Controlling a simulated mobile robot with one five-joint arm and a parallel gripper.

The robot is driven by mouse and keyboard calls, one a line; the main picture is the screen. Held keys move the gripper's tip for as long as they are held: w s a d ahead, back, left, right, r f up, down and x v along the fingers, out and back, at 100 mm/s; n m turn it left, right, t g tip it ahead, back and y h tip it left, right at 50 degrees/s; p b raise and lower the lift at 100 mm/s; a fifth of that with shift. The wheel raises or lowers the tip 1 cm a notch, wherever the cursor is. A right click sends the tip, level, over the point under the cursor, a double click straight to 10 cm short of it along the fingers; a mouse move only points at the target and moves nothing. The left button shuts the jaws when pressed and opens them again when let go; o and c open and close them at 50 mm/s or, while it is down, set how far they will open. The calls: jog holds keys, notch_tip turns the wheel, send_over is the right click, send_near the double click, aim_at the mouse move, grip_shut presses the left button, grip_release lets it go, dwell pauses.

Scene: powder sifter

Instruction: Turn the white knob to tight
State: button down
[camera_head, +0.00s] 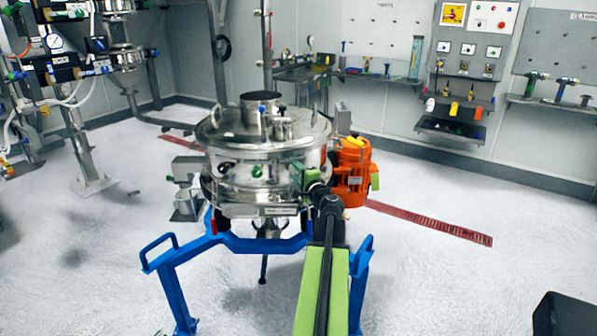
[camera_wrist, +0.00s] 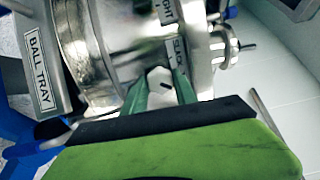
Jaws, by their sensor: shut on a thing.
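A steel powder sifter (camera_head: 262,150) stands on a blue frame. The white knob (camera_wrist: 158,76) is on its side in the wrist view, with a small dark mark on its face. My gripper (camera_wrist: 160,88) has its two green fingers closed around the knob, one on each side. A label ending in "HT" (camera_wrist: 166,11) is above the knob, and a partly hidden label starting "SLA" (camera_wrist: 179,50) is at its upper right. In the head view my gripper (camera_head: 307,183) reaches the sifter's front right side; the knob is hidden there.
An orange motor (camera_head: 352,172) sits close to the right of my gripper. The blue frame (camera_head: 262,243) is below. The floor to the right is mostly clear.

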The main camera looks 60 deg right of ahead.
jog(key=shift+s+m, duration=0.1)
jog(key=shift+m, duration=0.5)
jog(key=c, duration=1)
grip_release()
jog(key=shift+c, duration=0.2)
jog(key=shift+o, duration=0.2)
